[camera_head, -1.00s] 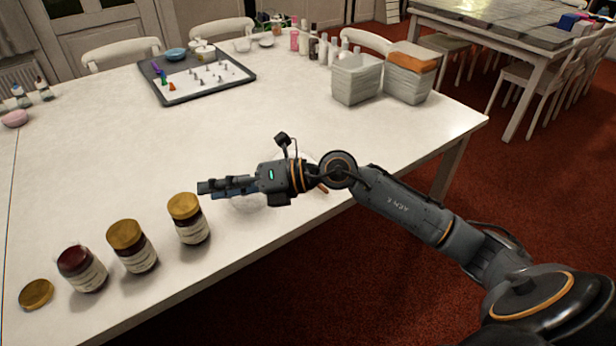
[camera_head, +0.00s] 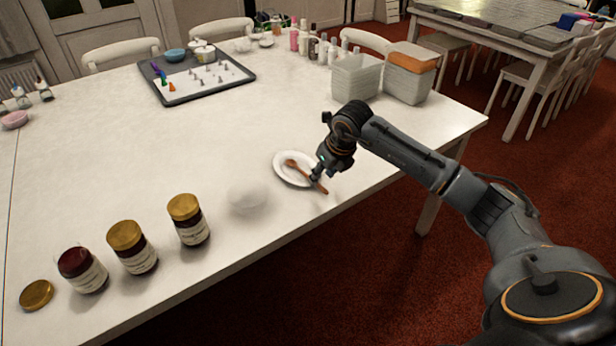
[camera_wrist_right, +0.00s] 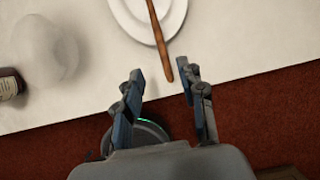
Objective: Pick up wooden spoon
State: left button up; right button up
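The wooden spoon (camera_head: 308,177) lies across a white plate (camera_head: 281,170) near the table's front edge. Its bowl end rests on the plate and its handle sticks out over the rim toward the edge. My right gripper (camera_head: 315,176) points down beside the handle, and its tips partly overlap it in the head view. In the right wrist view, the right gripper (camera_wrist_right: 160,80) is open and empty. The spoon handle (camera_wrist_right: 160,40) comes down from the plate (camera_wrist_right: 118,8), its end near the gap between the fingers, closer to the right finger. My left gripper is not in view.
A white rounded object (camera_head: 248,198) stands left of the plate. Jars (camera_head: 188,222) stand along the front edge. Baskets (camera_head: 356,78) and a tray (camera_head: 197,78) are farther back. The table's middle (camera_head: 190,140) is clear.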

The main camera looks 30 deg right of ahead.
aim_at(319, 185)
jog(key=x, duration=0.6)
jog(key=shift+s+d+p, duration=0.1)
jog(key=shift+d+p, duration=0.2)
jog(key=shift+p, duration=0.05)
grip_shut()
